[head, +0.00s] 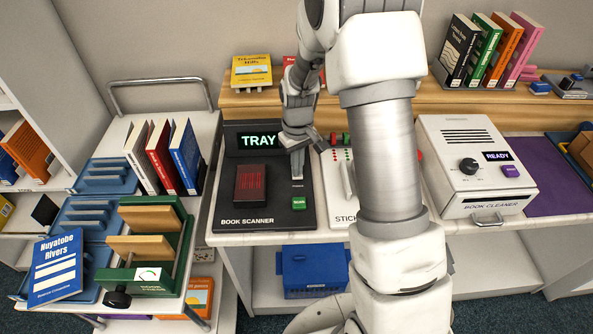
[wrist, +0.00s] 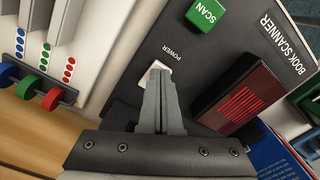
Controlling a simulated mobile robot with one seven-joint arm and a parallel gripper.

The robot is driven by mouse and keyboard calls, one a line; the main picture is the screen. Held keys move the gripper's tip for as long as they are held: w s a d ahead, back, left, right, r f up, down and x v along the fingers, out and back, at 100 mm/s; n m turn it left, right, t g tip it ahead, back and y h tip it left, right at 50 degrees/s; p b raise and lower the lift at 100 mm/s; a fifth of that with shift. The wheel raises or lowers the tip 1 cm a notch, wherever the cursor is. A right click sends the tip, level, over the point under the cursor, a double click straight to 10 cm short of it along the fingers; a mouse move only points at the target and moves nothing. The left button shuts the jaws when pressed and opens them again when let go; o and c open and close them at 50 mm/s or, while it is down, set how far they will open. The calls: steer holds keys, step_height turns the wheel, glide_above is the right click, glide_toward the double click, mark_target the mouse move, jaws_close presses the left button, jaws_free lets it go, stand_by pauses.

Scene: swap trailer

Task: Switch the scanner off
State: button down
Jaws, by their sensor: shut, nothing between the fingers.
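The book scanner (head: 255,205) is a dark panel on the counter with a red-lit scan window (head: 251,184) and a display (head: 259,140) reading TRAY in green. A green SCAN button (wrist: 207,14) shows in the wrist view. A white switch (wrist: 158,70) labelled POWER sits on the panel. My gripper (head: 297,177) is shut and empty, pointing down over the right part of the scanner. In the wrist view its fingertips (wrist: 157,72) are at the power switch and partly hide it. I cannot tell whether they touch it.
A sticker machine (head: 340,213) stands close right of the scanner, partly hidden by my arm. The book cleaner (head: 473,165), showing READY, is farther right. A trolley (head: 215,130) with books stands on the left.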

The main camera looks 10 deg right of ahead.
steer(key=shift+f, duration=0.35)
steer(key=shift+r, duration=0.1)
steer(key=shift+r+p, duration=2.2)
steer(key=shift+r, duration=1.25)
steer(key=shift+r, duration=0.1)
steer(key=s+r+m+t, duration=0.1)
steer(key=s+r, duration=0.4)
steer(key=r, duration=0.4)
steer(key=s+r+m+t, duration=0.15)
steer(key=s+r, duration=0.25)
steer(key=r, duration=0.4)
steer(key=s+r+t, duration=0.1)
steer(key=s+r, duration=0.2)
steer(key=s, duration=0.4)
steer(key=s+r+m+t, duration=0.1)
steer(key=s+r+t, duration=0.1)
steer(key=s, duration=0.5)
steer(key=shift+v, duration=0.75)
